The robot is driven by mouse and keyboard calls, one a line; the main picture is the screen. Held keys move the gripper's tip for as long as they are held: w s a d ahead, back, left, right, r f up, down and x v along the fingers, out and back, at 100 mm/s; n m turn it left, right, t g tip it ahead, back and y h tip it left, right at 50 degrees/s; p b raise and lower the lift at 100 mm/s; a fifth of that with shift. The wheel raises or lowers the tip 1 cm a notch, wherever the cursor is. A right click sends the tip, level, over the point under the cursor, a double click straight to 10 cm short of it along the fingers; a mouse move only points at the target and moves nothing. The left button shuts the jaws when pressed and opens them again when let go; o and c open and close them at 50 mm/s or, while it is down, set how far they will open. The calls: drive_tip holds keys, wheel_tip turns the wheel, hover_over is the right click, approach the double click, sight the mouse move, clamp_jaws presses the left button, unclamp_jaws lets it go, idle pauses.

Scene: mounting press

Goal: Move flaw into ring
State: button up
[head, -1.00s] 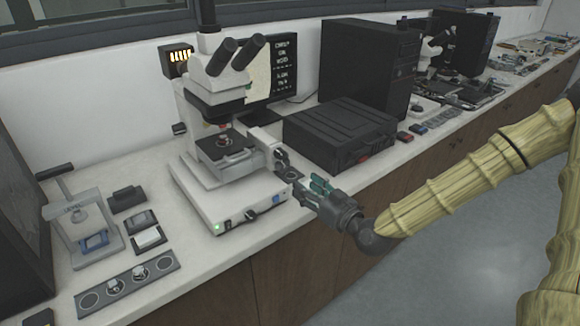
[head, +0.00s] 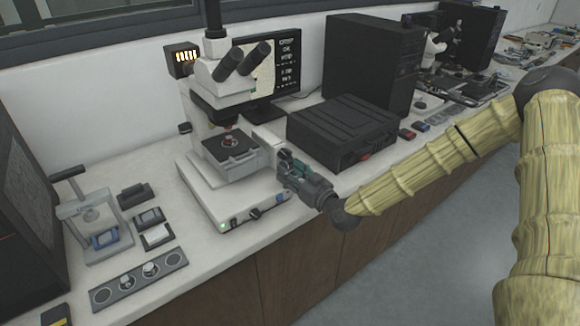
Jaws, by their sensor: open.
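The microscope (head: 205,108) stands on the bench with a small round specimen (head: 231,140) on its dark stage (head: 236,152). The monitor (head: 286,68) behind it shows a pale picture on its left side and white text on black. The microscope head covers part of the screen, and I cannot make out a flaw or a ring there. My gripper (head: 286,162) is open at the right side of the stage, where the stage knobs are. It hides the knobs, and I cannot tell whether it touches them.
A black case (head: 342,130) lies close to the right of my gripper, with a black computer tower (head: 372,62) behind. A levelling press (head: 92,215) and a strip with round mounts (head: 138,280) are at the left. The bench front is mostly clear.

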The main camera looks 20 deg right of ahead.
drive_tip(key=shift+x, duration=0.95)
clamp_jaws()
drive_tip(key=shift+f, duration=0.1)
drive_tip(key=shift+m+b, duration=0.4)
drive_tip(key=shift+b, duration=0.05)
drive_tip(key=shift+m, duration=0.3)
unclamp_jaws()
drive_tip(key=shift+d, duration=0.1)
